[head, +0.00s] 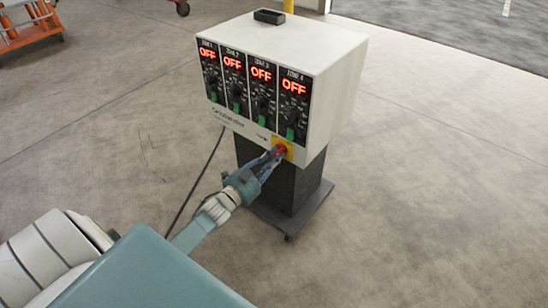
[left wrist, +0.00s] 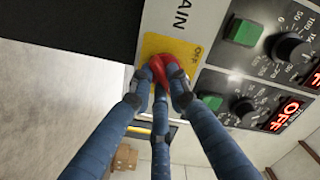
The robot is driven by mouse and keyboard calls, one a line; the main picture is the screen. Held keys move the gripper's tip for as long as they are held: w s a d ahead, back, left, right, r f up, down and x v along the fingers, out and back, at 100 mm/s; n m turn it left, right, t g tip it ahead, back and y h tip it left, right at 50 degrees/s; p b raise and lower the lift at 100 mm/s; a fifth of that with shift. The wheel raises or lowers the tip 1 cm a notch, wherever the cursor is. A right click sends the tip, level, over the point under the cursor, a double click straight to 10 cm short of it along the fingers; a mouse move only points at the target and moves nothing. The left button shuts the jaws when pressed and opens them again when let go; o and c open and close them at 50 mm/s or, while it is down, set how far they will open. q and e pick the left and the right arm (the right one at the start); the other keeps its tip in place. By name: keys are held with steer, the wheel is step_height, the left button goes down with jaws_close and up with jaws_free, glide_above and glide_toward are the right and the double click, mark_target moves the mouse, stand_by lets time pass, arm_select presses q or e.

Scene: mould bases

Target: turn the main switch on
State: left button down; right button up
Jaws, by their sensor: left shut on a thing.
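The main switch is a red knob (head: 280,149) on a yellow plate (head: 289,147) at the lower right of the white control box's front. In the left wrist view the red knob (left wrist: 158,66) sits on the yellow plate (left wrist: 172,45), beside the printed words "MAIN" and "OFF". My left gripper (head: 276,153) is shut on the red knob, its blue fingers (left wrist: 160,88) closed around it and hiding part of it. The box's zone displays (head: 261,75) all read OFF in red. My right gripper is not in view.
The white control box (head: 340,75) stands on a dark pedestal (head: 305,190) with a wheeled base. A small black object (head: 269,16) lies on top. A black cable (head: 200,175) runs down to the floor. An orange cart (head: 30,30) stands far left. The floor at right is clear.

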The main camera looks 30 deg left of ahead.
arm_select(q)
steer(key=shift+f, duration=0.1)
stand_by(0.3)
steer(key=c, duration=1.7)
jaws_free()
steer(key=shift+o, duration=0.2)
steer(key=s, duration=1.2)
steer(key=shift+a, duration=0.45)
